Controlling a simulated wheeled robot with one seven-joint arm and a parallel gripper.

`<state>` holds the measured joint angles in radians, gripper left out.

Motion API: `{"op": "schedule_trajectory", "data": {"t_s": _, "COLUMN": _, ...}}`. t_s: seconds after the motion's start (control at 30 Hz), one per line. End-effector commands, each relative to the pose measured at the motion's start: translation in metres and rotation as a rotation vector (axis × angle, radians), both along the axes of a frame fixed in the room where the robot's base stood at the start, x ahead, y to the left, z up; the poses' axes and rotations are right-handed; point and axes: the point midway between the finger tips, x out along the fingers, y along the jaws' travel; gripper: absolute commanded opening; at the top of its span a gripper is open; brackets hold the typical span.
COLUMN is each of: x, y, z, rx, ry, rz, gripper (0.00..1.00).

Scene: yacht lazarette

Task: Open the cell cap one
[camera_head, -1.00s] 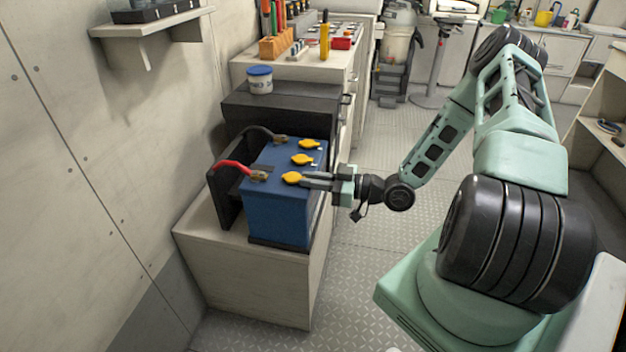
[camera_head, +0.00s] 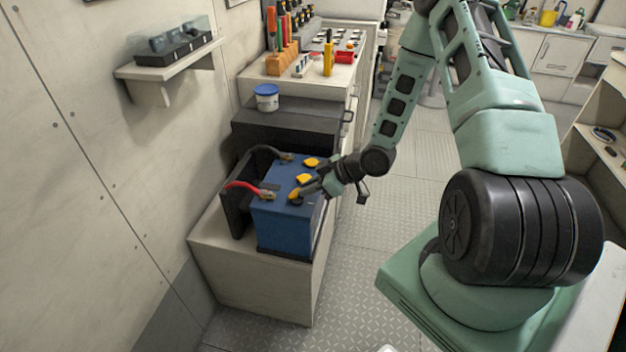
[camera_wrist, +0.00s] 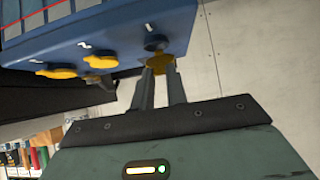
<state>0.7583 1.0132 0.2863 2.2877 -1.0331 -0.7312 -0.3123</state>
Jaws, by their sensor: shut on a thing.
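The blue battery (camera_head: 285,228) stands on the light cabinet, with a row of three yellow cell caps on top. My gripper (camera_head: 305,190) reaches in from the right and is shut on the nearest yellow cap (camera_head: 294,193), which I take as cell cap one. In the wrist view this cap (camera_wrist: 158,62) is pinched between both fingertips and stands tilted up, with a dark round opening (camera_wrist: 156,43) beside it. The middle cap (camera_head: 304,179) and far cap (camera_head: 311,162) lie flat; they also show in the wrist view as the middle cap (camera_wrist: 101,62) and far cap (camera_wrist: 56,72).
A red cable (camera_head: 240,185) and a black cable (camera_head: 268,150) clamp onto the battery's left side. A dark step with a white tub (camera_head: 266,97) stands behind, with a tool rack (camera_head: 288,65) farther back. The floor (camera_head: 385,240) to the right is clear.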

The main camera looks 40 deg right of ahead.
Motion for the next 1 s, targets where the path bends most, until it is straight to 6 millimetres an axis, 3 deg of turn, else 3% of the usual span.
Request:
{"op": "schedule_trajectory", "data": {"t_s": 0.03, "x": 0.003, "y": 0.003, "z": 0.011, "rx": -0.030, "ry": 0.033, "rz": 0.005, "gripper": 0.00}}
{"op": "schedule_trajectory", "data": {"t_s": 0.4, "x": 0.020, "y": 0.016, "z": 0.025, "rx": -0.246, "ry": 0.309, "rz": 0.003, "gripper": 0.00}}
{"op": "schedule_trajectory", "data": {"t_s": 1.0, "x": 0.054, "y": 0.042, "z": 0.025, "rx": -0.584, "ry": 0.742, "rz": 0.002, "gripper": 0.00}}
